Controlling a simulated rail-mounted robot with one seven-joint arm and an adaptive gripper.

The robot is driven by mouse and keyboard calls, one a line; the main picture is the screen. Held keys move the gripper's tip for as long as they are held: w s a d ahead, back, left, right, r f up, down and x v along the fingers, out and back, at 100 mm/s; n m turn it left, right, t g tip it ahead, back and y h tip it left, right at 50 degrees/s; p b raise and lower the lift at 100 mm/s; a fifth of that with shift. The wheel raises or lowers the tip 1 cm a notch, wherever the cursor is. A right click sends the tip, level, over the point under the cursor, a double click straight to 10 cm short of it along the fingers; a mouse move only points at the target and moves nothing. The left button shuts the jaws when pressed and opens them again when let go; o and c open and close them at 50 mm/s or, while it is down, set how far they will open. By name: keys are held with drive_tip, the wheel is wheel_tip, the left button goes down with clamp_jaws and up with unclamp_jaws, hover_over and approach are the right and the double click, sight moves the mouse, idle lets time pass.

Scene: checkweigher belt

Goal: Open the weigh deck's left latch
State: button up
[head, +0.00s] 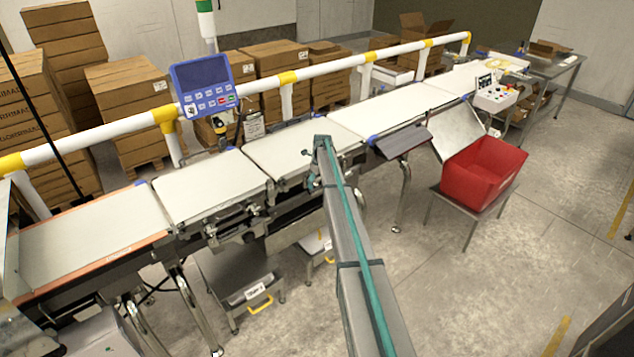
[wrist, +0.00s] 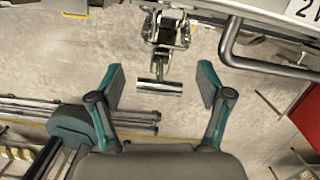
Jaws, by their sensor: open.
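A metal latch (wrist: 165,32) with a silver crossbar (wrist: 160,87) hangs from the edge of the conveyor frame at the top middle of the wrist view. My gripper (wrist: 161,76) is open, with one teal-backed finger on each side of the crossbar. Clear gaps show between the bar and both fingers, and I see no contact. I cannot tell from this view alone whether this is the left latch. In the head view my arm reaches to the front side of the white deck (head: 290,150).
A bent grey tube (wrist: 232,48) stands close right of my right finger. A red bin (head: 485,172) sits on a stand to the right. A display (head: 205,82) and a white-yellow rail (head: 100,135) stand behind the belt. Floor in front is mostly open.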

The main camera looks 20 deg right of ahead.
drive_tip(key=shift+r, duration=0.1)
wheel_tip(320, 180, up, 12)
drive_tip(key=s, duration=0.2)
drive_tip(key=shift+d, duration=0.25)
drive_tip(key=shift+f, duration=0.2)
